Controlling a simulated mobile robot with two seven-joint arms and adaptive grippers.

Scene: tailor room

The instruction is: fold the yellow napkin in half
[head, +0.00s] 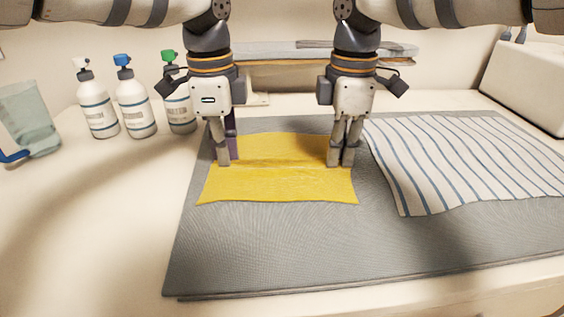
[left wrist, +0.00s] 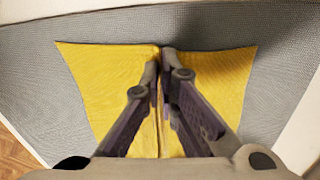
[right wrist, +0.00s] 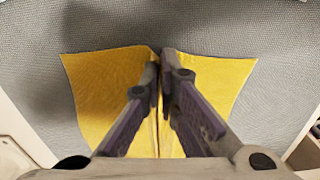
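The yellow napkin (head: 275,184) lies spread on the grey mat, with a low crease running across its middle between my grippers. My left gripper (head: 224,163) points down at the napkin's left edge, and my right gripper (head: 341,163) points down at its right edge. In the left wrist view, the fingers (left wrist: 167,73) are closed together on a raised ridge of the napkin (left wrist: 95,80). The right wrist view shows the same, with the fingers (right wrist: 166,75) closed on the ridge of the napkin (right wrist: 222,82). Cloth between the fingertips is mostly hidden.
The grey mat (head: 270,255) is bare in front of the napkin. A blue-striped white cloth (head: 460,165) lies on its right part. Several white bottles (head: 135,108) and a clear bluish container (head: 28,120) stand at the left. A white box (head: 525,85) stands back right.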

